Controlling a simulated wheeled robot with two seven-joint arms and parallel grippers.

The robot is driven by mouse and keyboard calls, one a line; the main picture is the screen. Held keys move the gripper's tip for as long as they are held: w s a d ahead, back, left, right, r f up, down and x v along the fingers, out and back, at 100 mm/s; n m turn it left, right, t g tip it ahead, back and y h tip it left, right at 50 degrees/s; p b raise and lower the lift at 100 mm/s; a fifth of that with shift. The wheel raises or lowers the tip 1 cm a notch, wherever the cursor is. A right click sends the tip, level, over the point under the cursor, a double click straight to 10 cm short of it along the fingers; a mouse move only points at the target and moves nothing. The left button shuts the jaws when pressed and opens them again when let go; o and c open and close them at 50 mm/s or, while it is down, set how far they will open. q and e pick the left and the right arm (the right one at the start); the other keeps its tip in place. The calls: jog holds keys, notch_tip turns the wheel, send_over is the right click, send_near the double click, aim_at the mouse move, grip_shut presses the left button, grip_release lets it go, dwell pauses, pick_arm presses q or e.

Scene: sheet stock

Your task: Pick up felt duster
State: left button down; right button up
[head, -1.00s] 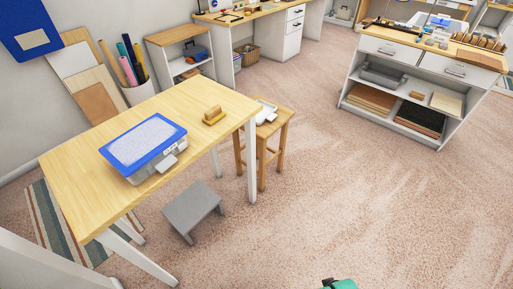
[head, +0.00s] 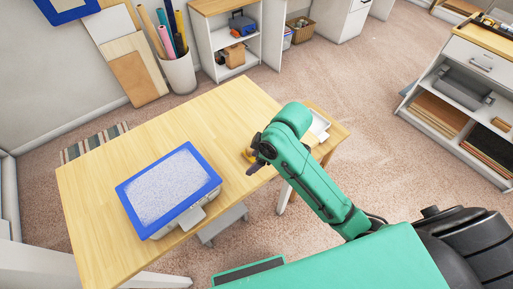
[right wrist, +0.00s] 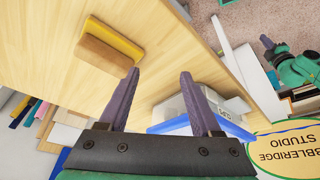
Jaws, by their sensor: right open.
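The felt duster, a small block with a tan side and a yellow side, lies on the wooden table (head: 95,190). It shows clearly in the right wrist view (right wrist: 108,48). In the head view only a bit of its yellow edge (head: 248,154) shows behind my gripper. My right gripper (head: 256,160) is over the table's right end, beside the duster. In the right wrist view its two purple-grey fingers (right wrist: 159,75) are apart with nothing between them, and the duster lies ahead of the left finger.
A blue-rimmed box (head: 168,190) stands on the table, left of my right arm. A grey step stool (head: 222,224) is below the front edge. The table's left part is clear.

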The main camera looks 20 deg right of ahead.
jog(key=w+d+r+n+g+h, duration=0.35)
jog(key=w+r+n, duration=0.35)
jog(key=r+n, duration=0.35)
jog(key=shift+n+t, duration=0.25)
jog(key=shift+t, duration=0.2)
jog(key=f+p, duration=0.1)
jog(key=f, duration=0.3)
jog(key=f+p, duration=0.1)
jog(key=f, duration=0.4)
jog(key=f+p, duration=0.1)
jog(key=f, duration=0.3)
jog(key=shift+w+a+f, duration=0.2)
jog(key=shift+a+f, duration=0.1)
jog(key=shift+f, duration=0.25)
pick_arm(q)
jog(key=r, duration=0.1)
jog(key=w+r, duration=0.1)
jog(key=r, duration=0.1)
jog(key=shift+w+d+r, duration=0.1)
jog(key=shift+w+r, duration=0.05)
jog(key=shift+w, duration=0.05)
pick_arm(e)
grip_shut()
